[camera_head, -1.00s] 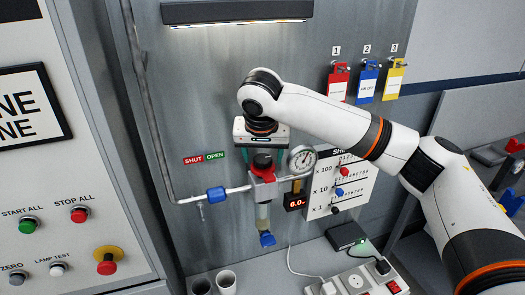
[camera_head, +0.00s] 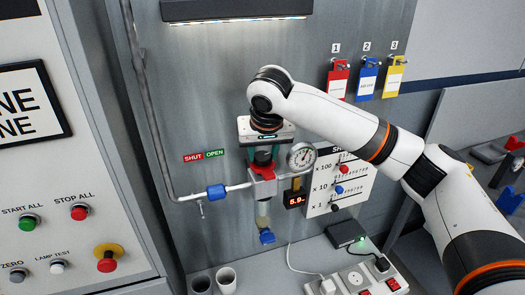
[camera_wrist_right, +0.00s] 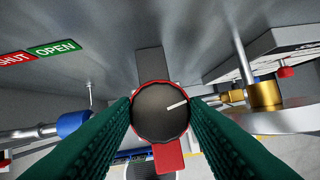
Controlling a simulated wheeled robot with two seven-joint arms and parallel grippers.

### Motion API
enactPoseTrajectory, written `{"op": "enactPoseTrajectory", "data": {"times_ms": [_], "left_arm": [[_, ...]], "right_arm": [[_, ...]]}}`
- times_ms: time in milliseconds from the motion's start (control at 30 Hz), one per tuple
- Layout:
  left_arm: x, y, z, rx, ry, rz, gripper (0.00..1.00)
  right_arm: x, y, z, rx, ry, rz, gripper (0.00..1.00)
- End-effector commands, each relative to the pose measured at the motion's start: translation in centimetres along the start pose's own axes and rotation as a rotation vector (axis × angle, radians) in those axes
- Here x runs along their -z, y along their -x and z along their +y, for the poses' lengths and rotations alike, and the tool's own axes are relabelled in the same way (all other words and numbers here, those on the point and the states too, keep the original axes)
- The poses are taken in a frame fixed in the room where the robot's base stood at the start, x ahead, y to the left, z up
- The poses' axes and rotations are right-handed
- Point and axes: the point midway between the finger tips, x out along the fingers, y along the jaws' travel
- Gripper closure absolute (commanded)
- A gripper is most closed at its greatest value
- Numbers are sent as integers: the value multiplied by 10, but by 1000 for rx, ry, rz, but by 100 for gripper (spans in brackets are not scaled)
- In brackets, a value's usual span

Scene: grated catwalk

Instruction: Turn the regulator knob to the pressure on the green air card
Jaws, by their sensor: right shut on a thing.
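The regulator knob (camera_wrist_right: 160,112) has a dark face, a red rim and a white pointer line aimed right and slightly up in the wrist view. My right gripper (camera_wrist_right: 161,115) is shut on it from above, with one green finger on each side. In the head view the red knob (camera_head: 262,159) shows between the fingers, on top of the regulator. The round gauge (camera_head: 301,156) stands to its right; its needle is too small to read exactly. The red digital display (camera_head: 295,201) reads about 5, last digit unclear. I cannot make out a green air card. My left gripper is out of view.
A blue-handled valve (camera_head: 216,192) sits on the pipe left of the regulator, below the SHUT/OPEN label (camera_head: 204,156). A white board with sliders (camera_head: 340,182) is to the right. Cups (camera_head: 226,280) and a power strip (camera_head: 357,281) are below.

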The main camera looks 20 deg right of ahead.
Motion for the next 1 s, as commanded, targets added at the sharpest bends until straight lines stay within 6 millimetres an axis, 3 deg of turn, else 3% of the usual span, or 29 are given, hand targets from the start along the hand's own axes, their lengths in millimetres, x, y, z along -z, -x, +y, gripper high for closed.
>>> {"op": "enactPoseTrajectory", "data": {"times_ms": [1000], "left_arm": [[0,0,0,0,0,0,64]], "right_arm": [[-5,0,-7,-370,883,-3,82]]}}
